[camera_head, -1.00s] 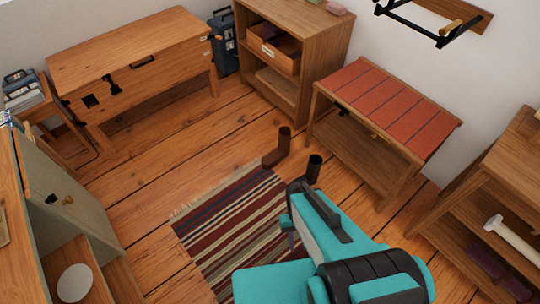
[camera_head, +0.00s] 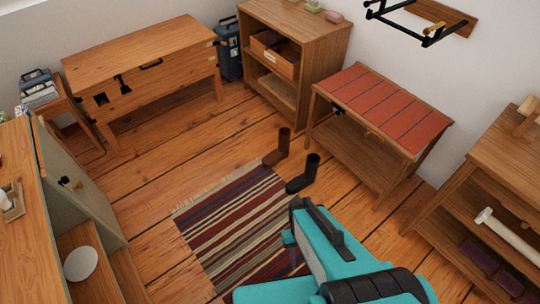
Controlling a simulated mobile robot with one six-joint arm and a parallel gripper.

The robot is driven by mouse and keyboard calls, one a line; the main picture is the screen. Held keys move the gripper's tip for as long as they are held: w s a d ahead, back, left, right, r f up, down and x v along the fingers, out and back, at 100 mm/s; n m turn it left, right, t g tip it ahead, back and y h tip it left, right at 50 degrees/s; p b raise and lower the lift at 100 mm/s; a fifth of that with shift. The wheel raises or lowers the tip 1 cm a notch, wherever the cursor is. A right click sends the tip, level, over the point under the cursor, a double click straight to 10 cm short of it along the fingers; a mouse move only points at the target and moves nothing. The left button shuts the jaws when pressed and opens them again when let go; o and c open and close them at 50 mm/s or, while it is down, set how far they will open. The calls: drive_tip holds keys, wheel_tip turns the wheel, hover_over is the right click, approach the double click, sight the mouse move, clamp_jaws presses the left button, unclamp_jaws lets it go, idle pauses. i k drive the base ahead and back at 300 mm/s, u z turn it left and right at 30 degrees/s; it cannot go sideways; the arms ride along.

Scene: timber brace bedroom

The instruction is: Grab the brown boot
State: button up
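The brown boot (camera_head: 281,145) stands upright on the wooden floor, just past the far right corner of the striped rug. A black boot (camera_head: 304,176) stands close beside it, nearer to me and slightly right. My teal and black gripper (camera_head: 300,218) is at the lower middle, on the near side of both boots in the picture and apart from them. Its fingertips do not show clearly, so I cannot tell whether it is open or shut. No boot shows in its grip.
The striped rug (camera_head: 238,226) lies left of my arm. A bench with a red slatted top (camera_head: 388,105) stands right of the boots. An open-shelved cabinet (camera_head: 326,52) is behind them. A wooden chest (camera_head: 140,62) is at the back left. Floor left of the boots is clear.

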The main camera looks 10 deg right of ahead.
sight(271, 160)
drive_tip(key=u, duration=0.05)
drive_tip(key=k, duration=0.2)
drive_tip(key=z, duration=0.2)
drive_tip(key=i, duration=0.9)
drive_tip(key=u, duration=4.25)
drive_tip(key=i, duration=0.1)
drive_tip(key=z, duration=2.35)
